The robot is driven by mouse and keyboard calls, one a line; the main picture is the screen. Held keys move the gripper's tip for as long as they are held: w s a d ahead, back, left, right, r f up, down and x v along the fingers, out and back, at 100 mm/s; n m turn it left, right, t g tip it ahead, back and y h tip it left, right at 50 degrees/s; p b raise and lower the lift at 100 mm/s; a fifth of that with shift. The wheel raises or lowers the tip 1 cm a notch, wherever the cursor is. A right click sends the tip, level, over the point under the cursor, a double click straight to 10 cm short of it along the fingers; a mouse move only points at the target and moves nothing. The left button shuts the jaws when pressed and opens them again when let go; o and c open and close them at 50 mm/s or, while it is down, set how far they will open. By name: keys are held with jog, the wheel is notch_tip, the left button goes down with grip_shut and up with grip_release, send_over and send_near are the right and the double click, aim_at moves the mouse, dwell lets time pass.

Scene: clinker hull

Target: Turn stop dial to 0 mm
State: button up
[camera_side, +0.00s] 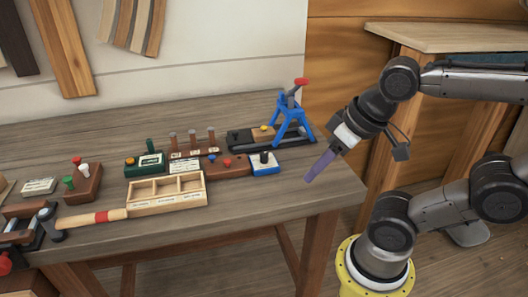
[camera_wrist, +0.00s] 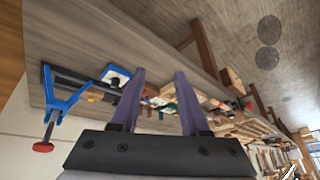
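A small blue block with a white top and a black knob (camera_side: 264,162) sits near the front right of the bench; it looks like the stop dial, but its marks are too small to read. It also shows in the wrist view as the blue and white block (camera_wrist: 116,75), left of my fingers. My gripper (camera_side: 309,178) has purple fingers and hangs right of the block, apart from it, near the bench's right end. In the wrist view the two fingers of my gripper (camera_wrist: 159,74) stand apart with nothing between them.
A blue stand with a red knob (camera_side: 292,124) rises behind the block. A brown box with coloured buttons (camera_side: 228,167) and a wooden tray (camera_side: 166,203) stand to its left. The bench's front right corner (camera_side: 335,195) is clear.

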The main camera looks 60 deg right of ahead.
jog(key=shift+o, duration=1)
jog(key=r+m, duration=0.1)
jog(key=w+r+m, duration=0.1)
jog(key=r+m, duration=0.1)
jog(key=shift+w+d+r+m, duration=0.1)
jog(key=shift+w+m, duration=0.2)
jog(key=w+d+r+m+g, duration=0.1)
jog(key=w+r+m, duration=0.2)
jog(key=w+m, duration=0.1)
jog(key=m+g, duration=0.4)
jog(key=m, duration=0.7)
send_over(264, 153)
notch_tip(264, 153, down, 6)
jog(key=r, duration=0.1)
notch_tip(264, 153, down, 14)
jog(key=shift+f, duration=0.1)
grip_shut()
